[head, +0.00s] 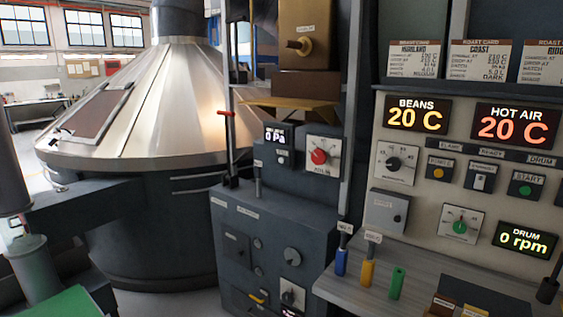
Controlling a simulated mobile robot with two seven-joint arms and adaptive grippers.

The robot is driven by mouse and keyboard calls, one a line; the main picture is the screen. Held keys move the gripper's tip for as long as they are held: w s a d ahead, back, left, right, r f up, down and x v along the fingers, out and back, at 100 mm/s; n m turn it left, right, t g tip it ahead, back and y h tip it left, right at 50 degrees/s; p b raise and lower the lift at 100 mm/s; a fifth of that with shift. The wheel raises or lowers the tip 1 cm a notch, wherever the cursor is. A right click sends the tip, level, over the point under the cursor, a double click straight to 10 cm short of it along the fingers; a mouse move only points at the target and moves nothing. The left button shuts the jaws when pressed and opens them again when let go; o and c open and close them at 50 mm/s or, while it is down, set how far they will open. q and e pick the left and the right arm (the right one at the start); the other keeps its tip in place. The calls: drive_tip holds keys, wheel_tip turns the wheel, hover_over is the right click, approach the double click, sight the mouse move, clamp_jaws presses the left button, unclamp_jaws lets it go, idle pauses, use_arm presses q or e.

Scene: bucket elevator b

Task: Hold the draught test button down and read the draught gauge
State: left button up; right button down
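The draught gauge (276,136) is a small dark display with white digits. It reads 0 Pa and sits on a dark grey box left of centre. A small pale button (281,160) is just below the display. Its label is too small to read, so I cannot tell for certain that it is the draught test button. Nothing touches it. Neither of my grippers shows in the head view.
A red knob (319,157) is right of the gauge. A red-tipped lever (226,114) stands to its left. A large metal cone-topped vessel (150,110) fills the left. At right, a panel shows BEANS 20 C (416,115). Coloured upright handles (367,272) stand on a ledge.

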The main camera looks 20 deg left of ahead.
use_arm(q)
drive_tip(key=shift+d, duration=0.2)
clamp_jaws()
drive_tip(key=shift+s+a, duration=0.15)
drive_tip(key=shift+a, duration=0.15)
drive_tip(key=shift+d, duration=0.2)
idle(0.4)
